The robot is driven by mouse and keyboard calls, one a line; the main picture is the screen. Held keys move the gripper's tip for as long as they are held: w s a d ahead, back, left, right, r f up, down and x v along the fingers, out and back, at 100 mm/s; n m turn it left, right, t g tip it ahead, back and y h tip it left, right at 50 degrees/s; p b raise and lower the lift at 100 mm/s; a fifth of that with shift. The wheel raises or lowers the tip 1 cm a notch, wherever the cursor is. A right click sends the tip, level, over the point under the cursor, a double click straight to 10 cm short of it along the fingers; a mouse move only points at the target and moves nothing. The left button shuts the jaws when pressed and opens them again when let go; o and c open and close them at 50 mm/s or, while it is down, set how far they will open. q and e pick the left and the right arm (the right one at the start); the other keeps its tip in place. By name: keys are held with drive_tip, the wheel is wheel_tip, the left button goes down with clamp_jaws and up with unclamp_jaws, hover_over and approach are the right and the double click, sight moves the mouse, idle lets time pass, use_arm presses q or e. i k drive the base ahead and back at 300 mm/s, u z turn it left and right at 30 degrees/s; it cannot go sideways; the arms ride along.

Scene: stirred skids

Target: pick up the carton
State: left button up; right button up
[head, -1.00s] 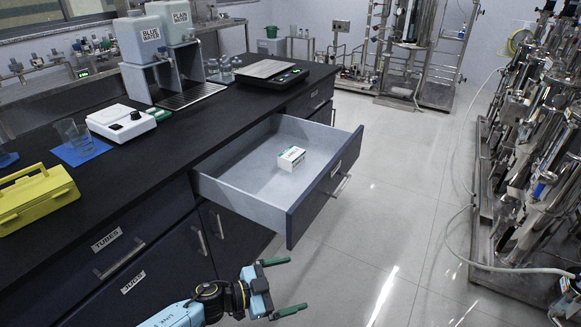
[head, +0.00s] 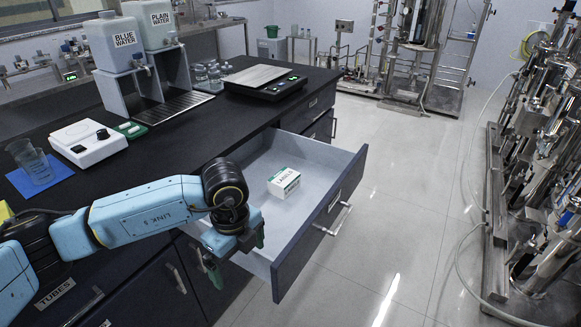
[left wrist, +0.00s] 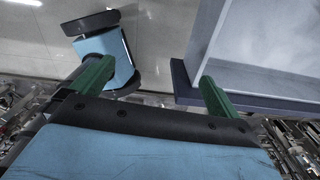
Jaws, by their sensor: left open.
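The carton (head: 284,183) is a small white box with green trim and the word LABELS. It lies inside the open drawer (head: 318,225), on the drawer floor. My left gripper (head: 232,256) is at the drawer's near left corner, to the left of and nearer than the carton, and apart from it. Its green fingers are spread and empty. In the left wrist view the open fingers (left wrist: 155,85) show with the drawer's edge close to the right finger; the carton is not seen there. My right gripper is not in view.
The drawer's walls stand around the carton. On the dark counter (head: 185,130) are a scale (head: 268,80), two water dispensers, a white device (head: 88,140) and a beaker (head: 30,160). Metal equipment lines the right side. The floor (head: 400,200) between is clear.

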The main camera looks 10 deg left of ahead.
sight(286, 180)
drive_tip(key=i, duration=1.4)
